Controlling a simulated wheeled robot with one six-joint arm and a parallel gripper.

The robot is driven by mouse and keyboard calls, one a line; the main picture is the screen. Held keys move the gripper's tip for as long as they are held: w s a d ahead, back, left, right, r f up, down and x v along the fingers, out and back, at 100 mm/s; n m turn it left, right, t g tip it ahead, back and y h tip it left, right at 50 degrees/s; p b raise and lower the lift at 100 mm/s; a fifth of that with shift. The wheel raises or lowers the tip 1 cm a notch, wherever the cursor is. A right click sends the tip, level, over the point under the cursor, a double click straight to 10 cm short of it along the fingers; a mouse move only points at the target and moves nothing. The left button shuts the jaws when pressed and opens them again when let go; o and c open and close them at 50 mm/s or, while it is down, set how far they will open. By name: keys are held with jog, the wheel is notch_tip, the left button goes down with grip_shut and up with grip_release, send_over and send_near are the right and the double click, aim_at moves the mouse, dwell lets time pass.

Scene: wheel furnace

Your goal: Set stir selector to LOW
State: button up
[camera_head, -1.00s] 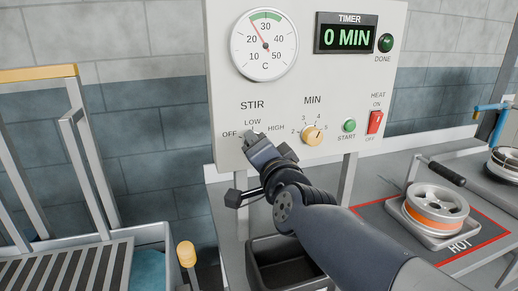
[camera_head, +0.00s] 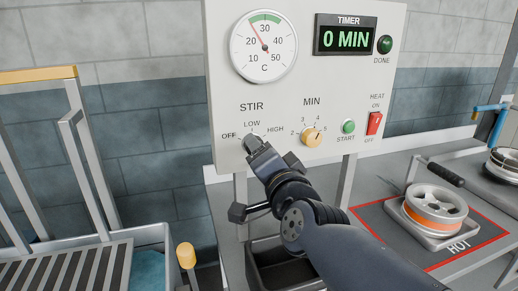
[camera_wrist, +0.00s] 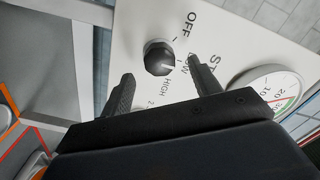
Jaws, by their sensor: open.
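The white control panel (camera_head: 225,95) carries the STIR selector, with OFF, LOW and HIGH marked around it. In the head view my gripper (camera_head: 252,142) is in front of the selector and hides most of it. In the wrist view the dark, faceted selector knob (camera_wrist: 157,58) shows between the two fingers of my gripper (camera_wrist: 160,70), with a gap on each side. My gripper is open and empty. I cannot clearly tell which mark the knob points at.
The MIN knob (camera_head: 311,137), green START button (camera_head: 348,127) and red HEAT switch (camera_head: 374,123) are close on the right of the panel. A thermometer dial (camera_head: 264,46) and timer (camera_head: 345,34) are above. A wheel (camera_head: 436,211) sits on the HOT area at right.

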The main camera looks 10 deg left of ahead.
jog(key=p+v, duration=0.2)
jog(key=v, duration=0.5)
jog(key=shift+s+d, duration=0.2)
jog(key=shift+s, duration=0.1)
jog(key=shift+w, duration=0.1)
jog(key=b+x, duration=0.2)
jog(key=x, duration=0.8)
jog(key=shift+w+a, duration=0.25)
jog(key=shift+s, duration=0.1)
